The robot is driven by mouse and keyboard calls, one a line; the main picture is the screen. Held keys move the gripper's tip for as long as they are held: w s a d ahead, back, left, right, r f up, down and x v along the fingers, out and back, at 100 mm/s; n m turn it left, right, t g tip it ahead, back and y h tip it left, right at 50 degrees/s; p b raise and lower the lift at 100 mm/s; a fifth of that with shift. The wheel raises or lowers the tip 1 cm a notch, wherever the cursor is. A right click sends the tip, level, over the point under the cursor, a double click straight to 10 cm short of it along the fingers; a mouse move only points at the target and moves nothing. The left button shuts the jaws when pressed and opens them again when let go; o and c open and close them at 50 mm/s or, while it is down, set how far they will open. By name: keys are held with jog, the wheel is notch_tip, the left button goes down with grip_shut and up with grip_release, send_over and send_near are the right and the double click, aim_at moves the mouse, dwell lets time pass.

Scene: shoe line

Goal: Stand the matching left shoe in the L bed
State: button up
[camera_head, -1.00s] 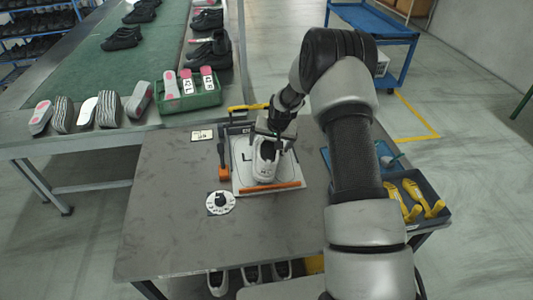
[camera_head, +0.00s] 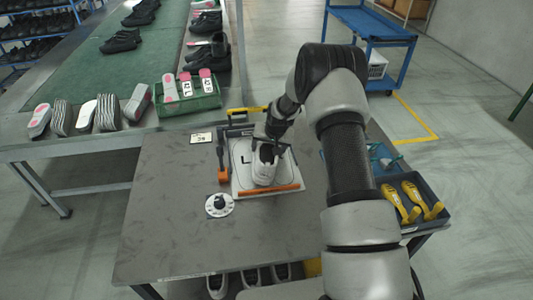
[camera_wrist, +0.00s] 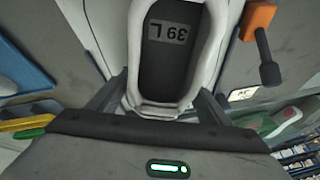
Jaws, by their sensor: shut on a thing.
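A white shoe (camera_head: 264,171) stands upright on the white bed marked L (camera_head: 285,184) on the grey table. In the wrist view the shoe (camera_wrist: 135,50) shows a dark insole printed "39 L". My gripper (camera_head: 266,143) is at the heel end of the shoe, with one finger on each side of it. In the wrist view my gripper (camera_wrist: 158,105) is shut on the heel collar. The shoe's sole is hidden from above, so I cannot tell whether it touches the bed.
An orange bar (camera_head: 268,190) runs along the bed's front edge and an orange-handled clamp (camera_head: 222,172) stands at its left. A tray with yellow shoe trees (camera_head: 425,200) is at the right. A card (camera_head: 201,138) reads "39".

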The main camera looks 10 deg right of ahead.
jog(key=r, duration=0.9)
jog(key=shift+w+a+r, duration=0.2)
jog(key=shift+a, duration=0.05)
jog(key=w+a+r+n+h+b, duration=0.1)
jog(key=w+a+n+b, duration=0.15)
jog(key=a, duration=0.55)
jog(key=shift+n, duration=0.35)
jog(key=shift+d+f+b, duration=0.1)
jog(key=shift+f+b, duration=2.75)
jog(key=shift+f, duration=2.65)
jog(key=o, duration=1.5)
jog(key=shift+s, duration=0.1)
